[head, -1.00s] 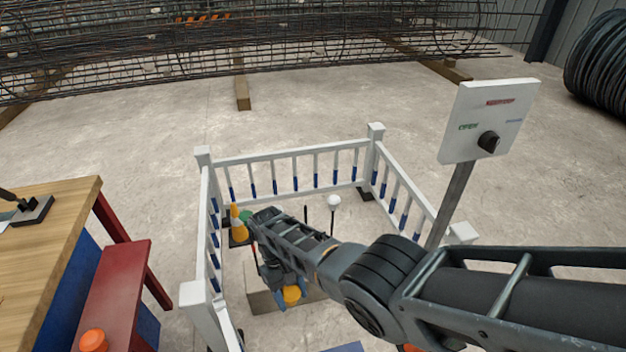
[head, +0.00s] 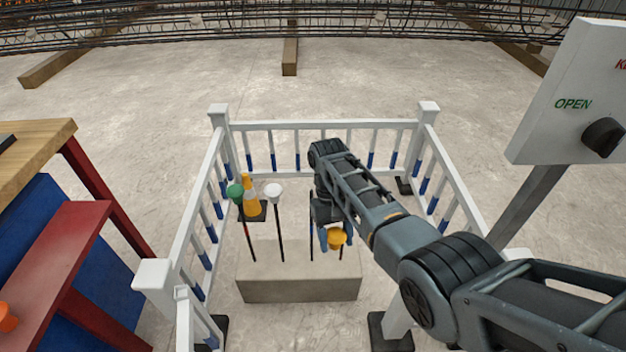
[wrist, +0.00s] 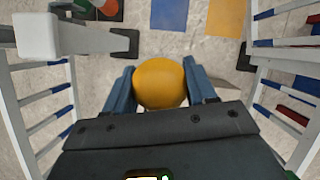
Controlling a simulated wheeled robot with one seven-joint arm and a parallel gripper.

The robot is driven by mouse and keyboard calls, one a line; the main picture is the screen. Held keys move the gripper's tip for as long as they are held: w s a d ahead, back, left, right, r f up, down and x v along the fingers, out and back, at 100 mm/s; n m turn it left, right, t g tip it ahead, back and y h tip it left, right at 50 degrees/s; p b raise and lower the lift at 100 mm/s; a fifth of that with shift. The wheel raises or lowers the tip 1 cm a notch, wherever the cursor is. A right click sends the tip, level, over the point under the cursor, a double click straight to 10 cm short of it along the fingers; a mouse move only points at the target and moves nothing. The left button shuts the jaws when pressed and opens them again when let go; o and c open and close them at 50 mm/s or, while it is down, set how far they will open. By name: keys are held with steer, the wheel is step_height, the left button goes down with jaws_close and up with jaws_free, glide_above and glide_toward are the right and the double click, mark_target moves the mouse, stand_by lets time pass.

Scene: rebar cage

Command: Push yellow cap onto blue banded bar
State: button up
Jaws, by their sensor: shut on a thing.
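The yellow cap (head: 337,239) is held between the two blue fingers of my gripper (head: 335,240), above the right part of a concrete block (head: 298,287). The wrist view also shows the yellow cap (wrist: 160,83) between the fingertips (wrist: 160,88). A thin dark bar with a bluish look (head: 311,228) stands upright from the block, just left of the cap, its top bare. Another bar is partly hidden below and behind my gripper; I cannot tell its band colour. The cap looks apart from the bars.
A green cap (head: 235,192) and a white cap (head: 273,190) sit on bars at the left. An orange cone (head: 250,199) stands behind them. A white railing (head: 300,124) surrounds the block. A sign panel (head: 575,95) with a knob stands right, a red bench (head: 60,262) left.

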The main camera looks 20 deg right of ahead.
steer(key=m+b, duration=0.1)
steer(key=w+b, duration=0.1)
steer(key=w+f+m+y+b, duration=0.1)
steer(key=shift+w+d+m, duration=0.25)
steer(key=shift+d+m, duration=0.05)
step_height(320, 180, up, 9)
steer(key=m+t+y, duration=0.2)
steer(key=m+t, duration=0.6)
steer(key=m, duration=1.6)
glide_above(311, 191)
steer(key=shift+w+f+b, duration=0.1)
steer(key=shift+b, duration=0.25)
steer(key=shift+r+p, duration=0.2)
steer(key=shift+p, duration=0.2)
steer(key=shift+f+b, duration=2)
steer(key=shift+f, duration=1.05)
steer(key=shift+p, duration=0.55)
steer(key=shift+f+b, duration=1.95)
steer(key=shift+f, duration=0.6)
steer(key=o, duration=1.1)
